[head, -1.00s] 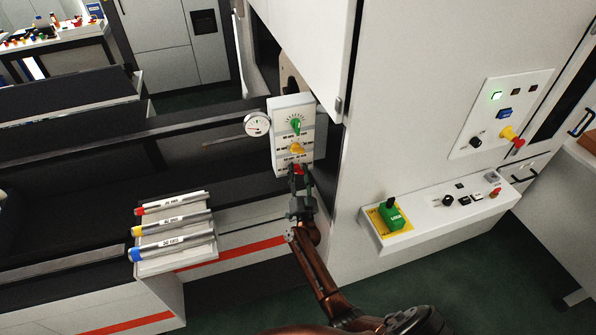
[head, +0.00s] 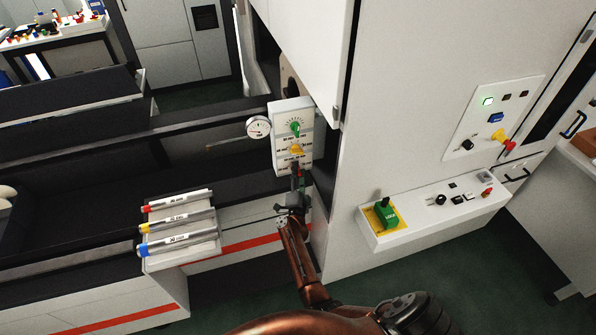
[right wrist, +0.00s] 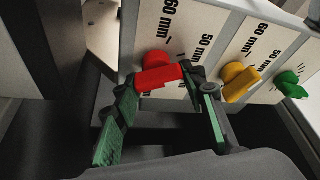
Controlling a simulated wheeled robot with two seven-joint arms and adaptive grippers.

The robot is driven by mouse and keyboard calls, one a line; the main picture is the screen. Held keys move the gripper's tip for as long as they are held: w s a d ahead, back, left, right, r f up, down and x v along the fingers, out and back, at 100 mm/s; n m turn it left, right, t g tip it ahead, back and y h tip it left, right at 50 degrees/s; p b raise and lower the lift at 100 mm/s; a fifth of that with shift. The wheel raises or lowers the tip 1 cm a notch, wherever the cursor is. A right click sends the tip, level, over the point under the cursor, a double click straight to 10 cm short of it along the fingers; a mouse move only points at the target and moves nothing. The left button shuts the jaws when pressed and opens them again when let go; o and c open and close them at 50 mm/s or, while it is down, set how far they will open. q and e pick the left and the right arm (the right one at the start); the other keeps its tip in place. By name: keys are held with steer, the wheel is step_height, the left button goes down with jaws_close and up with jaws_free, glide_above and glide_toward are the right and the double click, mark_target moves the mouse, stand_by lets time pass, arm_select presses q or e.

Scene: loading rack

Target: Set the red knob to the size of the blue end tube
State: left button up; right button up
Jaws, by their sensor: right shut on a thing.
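The red knob (right wrist: 160,75) sits on a white panel (head: 279,135), below a yellow knob (head: 296,150) and a green knob (head: 295,128). My right gripper (right wrist: 165,78) is shut on the red knob, one finger on each side of it. In the head view my right gripper (head: 297,178) mostly hides this knob. In the right wrist view, "60 mm" and "50 mm" marks show beside the red knob; the rest of its scale is hidden. The blue end tube (head: 180,241) lies nearest on a rack at left; its label is too small to read surely now. My left gripper is out of view.
A red end tube (head: 178,200) and a yellow end tube (head: 178,220) lie on the same white rack. A round gauge (head: 258,127) is left of the panel. A white cabinet wall rises right of it, with a control box (head: 440,208) holding a green handle.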

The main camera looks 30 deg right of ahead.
stand_by(0.4)
steer(key=o, duration=1.2)
